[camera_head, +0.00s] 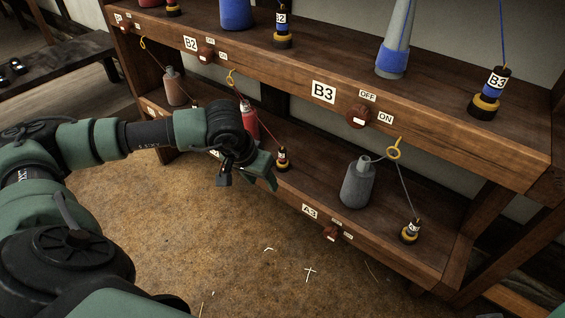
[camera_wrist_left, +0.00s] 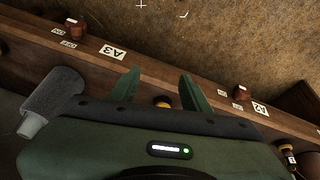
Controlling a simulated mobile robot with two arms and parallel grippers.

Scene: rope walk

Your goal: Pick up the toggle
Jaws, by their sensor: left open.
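Small black-and-yellow toggle-like pieces on cords stand on the rack. One (camera_head: 282,158) stands on the lower shelf, just right of my left gripper (camera_head: 246,178). In the left wrist view my left gripper (camera_wrist_left: 159,90) is open, its two green fingers apart. A yellow-topped piece (camera_wrist_left: 162,101) shows beyond the gripper body between the fingers, mostly hidden and not gripped. Another such piece (camera_head: 411,231) stands near the lower shelf's right end. A larger one labelled B3 (camera_head: 489,93) stands on the upper shelf. My right gripper is not in view.
The wooden rack's lower shelf edge (camera_head: 375,262) carries red knobs, including one by A3 (camera_head: 330,233). A grey bottle (camera_head: 358,184) and a red bottle (camera_head: 249,120) stand on that shelf. The upper shelf board (camera_head: 440,122) overhangs it. The brown floor (camera_head: 230,260) in front is open.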

